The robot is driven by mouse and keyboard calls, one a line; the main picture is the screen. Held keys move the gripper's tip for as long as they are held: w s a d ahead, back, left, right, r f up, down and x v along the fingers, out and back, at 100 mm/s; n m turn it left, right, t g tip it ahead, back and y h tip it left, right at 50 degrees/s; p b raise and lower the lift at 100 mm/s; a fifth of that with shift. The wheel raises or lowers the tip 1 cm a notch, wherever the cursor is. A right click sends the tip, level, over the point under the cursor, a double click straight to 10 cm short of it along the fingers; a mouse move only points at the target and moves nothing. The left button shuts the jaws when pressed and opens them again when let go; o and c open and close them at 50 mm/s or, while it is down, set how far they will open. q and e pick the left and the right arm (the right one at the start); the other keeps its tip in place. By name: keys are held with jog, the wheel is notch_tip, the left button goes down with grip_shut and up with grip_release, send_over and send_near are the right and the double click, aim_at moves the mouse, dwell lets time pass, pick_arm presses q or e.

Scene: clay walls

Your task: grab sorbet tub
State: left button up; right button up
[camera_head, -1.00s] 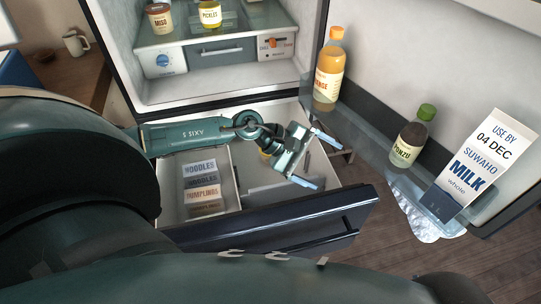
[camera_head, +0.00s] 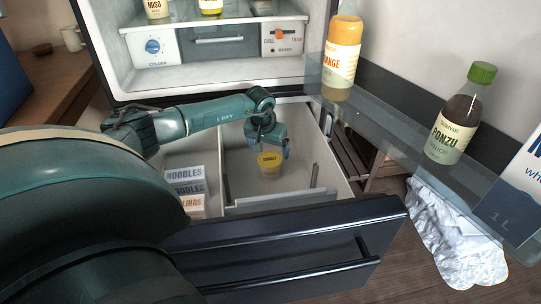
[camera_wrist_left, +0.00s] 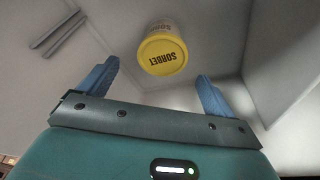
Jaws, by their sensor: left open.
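The sorbet tub (camera_head: 269,163) has a yellow lid and stands on the floor of the right compartment of the open freezer drawer (camera_head: 285,245). My left gripper (camera_head: 270,150) is open and reaches down into that compartment, just above and behind the tub. In the left wrist view the tub (camera_wrist_left: 162,52) lies ahead of the two blue fingertips (camera_wrist_left: 157,80), between their lines and apart from both. My right gripper is not in view.
The open fridge door at right holds an orange bottle (camera_head: 342,55), a ponzu bottle (camera_head: 459,115) and a milk carton (camera_head: 520,190). Crumpled foil (camera_head: 455,240) hangs below.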

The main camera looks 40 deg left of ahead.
aim_at(270, 159)
pick_arm(q)
jog(key=b+x, duration=0.2)
jog(key=x, duration=0.5)
jog(key=shift+a+b, duration=0.15)
jog(key=shift+b, duration=0.25)
jog(key=c, duration=1)
